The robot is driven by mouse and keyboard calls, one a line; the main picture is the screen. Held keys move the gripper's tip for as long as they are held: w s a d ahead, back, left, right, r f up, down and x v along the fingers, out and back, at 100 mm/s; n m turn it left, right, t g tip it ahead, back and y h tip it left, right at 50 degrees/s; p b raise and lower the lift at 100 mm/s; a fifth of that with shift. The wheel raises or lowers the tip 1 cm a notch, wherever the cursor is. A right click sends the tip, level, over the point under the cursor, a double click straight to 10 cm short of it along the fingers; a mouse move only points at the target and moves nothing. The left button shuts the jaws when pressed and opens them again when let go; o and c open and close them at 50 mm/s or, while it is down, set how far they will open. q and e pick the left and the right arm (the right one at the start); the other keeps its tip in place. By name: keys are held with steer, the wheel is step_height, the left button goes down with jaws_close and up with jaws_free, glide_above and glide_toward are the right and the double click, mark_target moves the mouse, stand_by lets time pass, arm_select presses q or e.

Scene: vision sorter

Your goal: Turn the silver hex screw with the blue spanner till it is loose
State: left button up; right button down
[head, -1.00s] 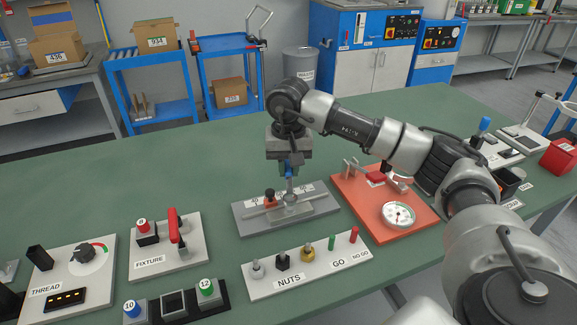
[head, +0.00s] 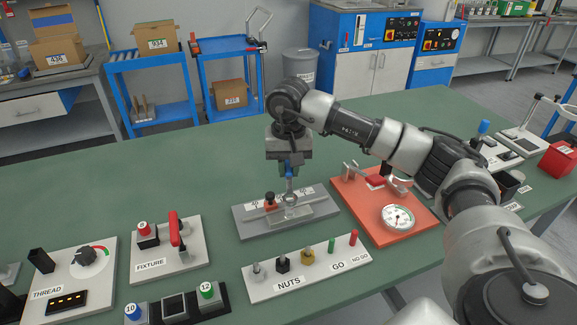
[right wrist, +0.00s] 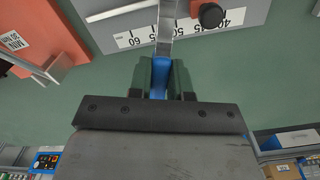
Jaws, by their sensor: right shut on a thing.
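My right gripper (head: 288,172) is shut on the blue spanner (head: 289,171) and points down over the grey scale plate (head: 248,222). The spanner's blue grip sits between the fingers in the right wrist view (right wrist: 158,75), and its silver shank (right wrist: 166,25) runs out beyond the fingertips. In the head view its lower end meets round silver metal on the plate. The silver hex screw cannot be made out clearly there, and I cannot tell whether the spanner sits around it. My left gripper does not show.
An orange base with a dial gauge (head: 397,217) lies to the right. The NUTS board (head: 310,272) is in front, and the FIXTURE board (head: 157,267) is left. The green table (head: 150,190) is clear at the back left.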

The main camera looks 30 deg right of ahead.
steer(key=shift+r, duration=0.4)
steer(key=shift+r+p, duration=0.25)
steer(key=shift+p, duration=0.2)
steer(key=shift+r+p, duration=0.45)
steer(key=shift+r, duration=0.5)
steer(key=shift+r+p, duration=0.85)
steer(key=shift+r, duration=0.1)
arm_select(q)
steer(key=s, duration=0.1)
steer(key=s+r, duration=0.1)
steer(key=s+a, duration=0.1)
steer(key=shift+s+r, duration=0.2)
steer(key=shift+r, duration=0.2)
